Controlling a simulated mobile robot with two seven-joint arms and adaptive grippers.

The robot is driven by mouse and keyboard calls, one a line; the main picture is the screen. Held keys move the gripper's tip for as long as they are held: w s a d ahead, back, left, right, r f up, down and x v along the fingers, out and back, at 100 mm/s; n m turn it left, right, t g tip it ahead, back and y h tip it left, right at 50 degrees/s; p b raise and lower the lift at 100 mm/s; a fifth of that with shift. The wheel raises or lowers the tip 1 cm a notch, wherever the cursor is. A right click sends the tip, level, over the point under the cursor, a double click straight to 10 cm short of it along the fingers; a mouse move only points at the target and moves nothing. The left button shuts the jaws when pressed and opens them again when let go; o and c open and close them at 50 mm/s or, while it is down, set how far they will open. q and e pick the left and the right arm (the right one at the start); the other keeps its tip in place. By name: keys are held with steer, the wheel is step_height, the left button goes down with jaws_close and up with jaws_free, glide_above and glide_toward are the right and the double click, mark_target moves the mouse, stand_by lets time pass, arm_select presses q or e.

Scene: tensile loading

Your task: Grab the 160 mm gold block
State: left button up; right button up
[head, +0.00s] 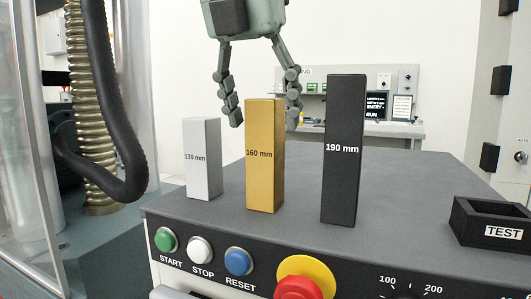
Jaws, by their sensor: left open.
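The gold block (260,180), labelled 160 mm, stands upright on the dark machine top between two other blocks. My left gripper (264,118) hangs above and behind it, fingers pointing down and spread wide, one to each side of the block's upper part in the picture. The gripper is open and holds nothing. The gold block hides part of the right finger's lower edge region, and I cannot tell any contact. My right gripper is not in view.
A silver 130 mm block (203,180) stands to the left and a black 190 mm block (342,180) to the right. A TEST tray (480,208) sits at the right. Buttons and a red emergency stop (298,288) line the front panel. A black hose (105,100) hangs at left.

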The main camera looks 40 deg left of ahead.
mark_target(265, 128)
arm_select(q)
steer(key=shift+x, duration=1.5)
steer(key=shift+w+r, duration=0.1)
steer(key=shift+c, duration=0.6)
steer(key=shift+r, duration=0.1)
jaws_close()
